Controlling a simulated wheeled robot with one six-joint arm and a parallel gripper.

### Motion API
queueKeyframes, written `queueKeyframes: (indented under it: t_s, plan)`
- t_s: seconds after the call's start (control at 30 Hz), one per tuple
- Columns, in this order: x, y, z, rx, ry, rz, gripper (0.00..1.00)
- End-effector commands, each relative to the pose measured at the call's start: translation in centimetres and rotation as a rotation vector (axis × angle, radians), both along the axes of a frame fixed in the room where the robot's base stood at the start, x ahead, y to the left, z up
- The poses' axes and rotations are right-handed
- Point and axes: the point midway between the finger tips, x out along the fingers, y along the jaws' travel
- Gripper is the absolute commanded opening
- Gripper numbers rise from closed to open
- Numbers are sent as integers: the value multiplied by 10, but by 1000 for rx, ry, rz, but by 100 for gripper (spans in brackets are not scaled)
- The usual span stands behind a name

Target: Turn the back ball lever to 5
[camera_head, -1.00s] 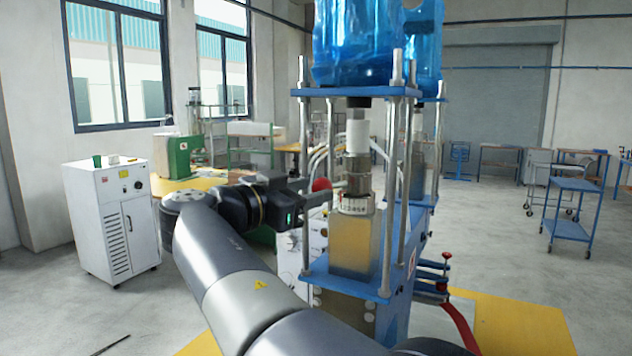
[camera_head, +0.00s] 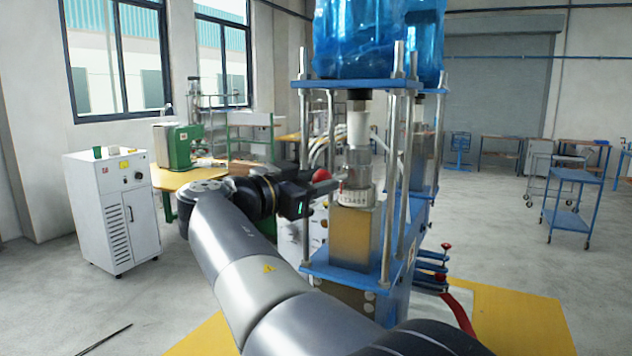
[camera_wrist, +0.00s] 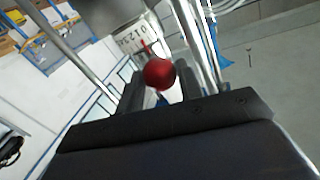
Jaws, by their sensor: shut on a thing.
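The back ball lever ends in a red ball (camera_head: 321,175), which sticks out to the left of a metal cylinder (camera_head: 357,165) on the blue press frame. A white number dial (camera_head: 356,196) goes around the cylinder just below the lever. My gripper (camera_head: 322,184) reaches in from the left and is shut on the lever by its ball. In the wrist view the red ball (camera_wrist: 159,73) sits between the two dark fingers. Part of the number dial (camera_wrist: 133,37) shows behind it with a red pointer mark; the number at the pointer is too small to read.
Steel columns (camera_head: 398,190) stand close around the cylinder, with a blue top plate (camera_head: 355,84) above. A tan block (camera_head: 354,238) is under the dial. A white cabinet (camera_head: 112,210) stands at the left on open floor.

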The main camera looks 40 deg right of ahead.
Motion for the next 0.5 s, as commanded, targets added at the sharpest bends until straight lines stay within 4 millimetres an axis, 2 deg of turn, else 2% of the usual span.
queueKeyframes:
  t_s: [0.1, 0.5]
  plan:
    - [0, 0, 0, 0, 0, 0, 0]
    - [-6, 0, -3, -1, -4, 48, 0]
